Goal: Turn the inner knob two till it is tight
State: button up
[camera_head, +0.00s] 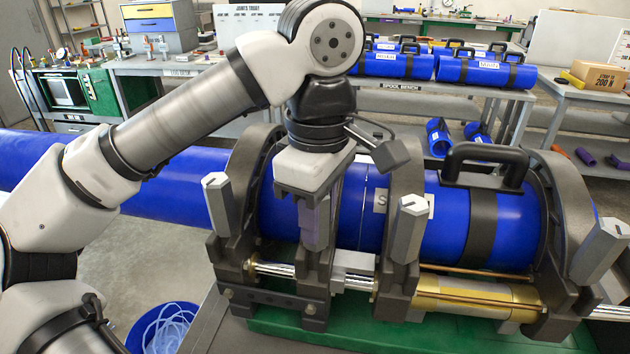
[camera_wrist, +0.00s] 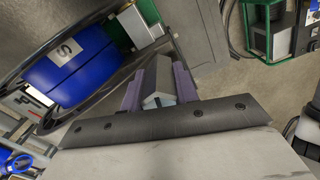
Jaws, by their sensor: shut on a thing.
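A blue pipe (camera_head: 290,210) lies in a dark clamp frame with several upright grey hexagonal knobs in a row. My gripper (camera_head: 315,228) points down at the second knob from the left, one of the two inner ones. Its purple fingers mostly hide that knob in the head view. In the wrist view the grey faceted knob (camera_wrist: 158,99) sits between the two purple fingers, and my gripper (camera_wrist: 157,84) is shut on it. The other inner knob (camera_head: 410,228) stands free to the right. How tight the held knob is cannot be seen.
The outer knobs stand at left (camera_head: 218,205) and right (camera_head: 603,248). A black handle (camera_head: 487,155) rises above the pipe. A dark lever-like part (camera_head: 385,150) is close to my wrist. A blue bucket (camera_head: 163,325) is on the floor at lower left.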

jog(key=shift+r+m+p, duration=0.15)
jog(key=shift+m+p, duration=0.2)
jog(key=shift+m, duration=0.15)
jog(key=shift+m+p, duration=0.35)
jog(key=shift+m, duration=0.65)
jog(key=shift+m+p, duration=0.5)
jog(key=shift+m, duration=0.5)
jog(key=shift+a+m, duration=0.1)
jog(key=shift+m, duration=0.4)
jog(key=shift+s+m+p, duration=0.1)
jog(key=shift+m+p, duration=0.35)
jog(key=shift+m, duration=1.05)
